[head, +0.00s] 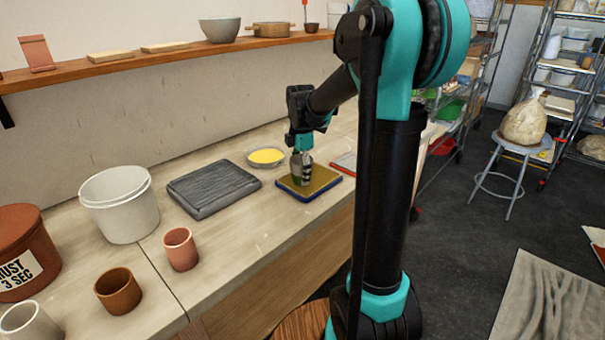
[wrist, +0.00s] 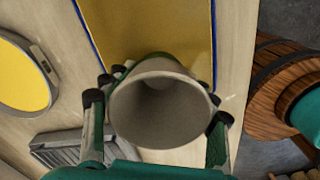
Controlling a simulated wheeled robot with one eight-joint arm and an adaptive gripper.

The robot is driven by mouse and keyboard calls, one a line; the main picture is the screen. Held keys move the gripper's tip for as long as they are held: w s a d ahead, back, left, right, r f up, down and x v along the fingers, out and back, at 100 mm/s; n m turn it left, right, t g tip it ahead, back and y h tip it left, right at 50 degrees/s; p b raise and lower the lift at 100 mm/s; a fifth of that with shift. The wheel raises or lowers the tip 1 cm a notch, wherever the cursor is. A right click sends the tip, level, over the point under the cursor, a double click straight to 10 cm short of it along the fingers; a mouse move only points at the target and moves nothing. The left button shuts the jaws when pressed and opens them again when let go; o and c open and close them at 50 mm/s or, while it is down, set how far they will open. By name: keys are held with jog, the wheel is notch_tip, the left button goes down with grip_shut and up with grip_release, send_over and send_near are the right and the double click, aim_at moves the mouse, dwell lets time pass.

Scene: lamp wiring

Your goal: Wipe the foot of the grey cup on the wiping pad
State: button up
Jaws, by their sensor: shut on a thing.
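The grey cup (wrist: 160,105) is upright between the fingers of my gripper (wrist: 158,112) in the wrist view, with its open mouth toward the camera. My gripper is shut on the cup's sides. In the head view my gripper (head: 302,162) holds the cup (head: 296,170) at the wiping pad (head: 318,187), a yellow-brown pad with a blue edge. The pad also shows in the wrist view (wrist: 150,25). The cup's foot is hidden in the wrist view, and I cannot tell for certain whether it touches the pad.
A dish of yellow stuff (head: 267,157) and a dark grey slab (head: 213,188) lie left of the pad. A white bucket (head: 122,207), a pink cup (head: 181,250) and a brown cup (head: 118,291) stand further left. A red tool (head: 343,168) lies right of the pad.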

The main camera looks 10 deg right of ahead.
jog(key=shift+r, duration=3)
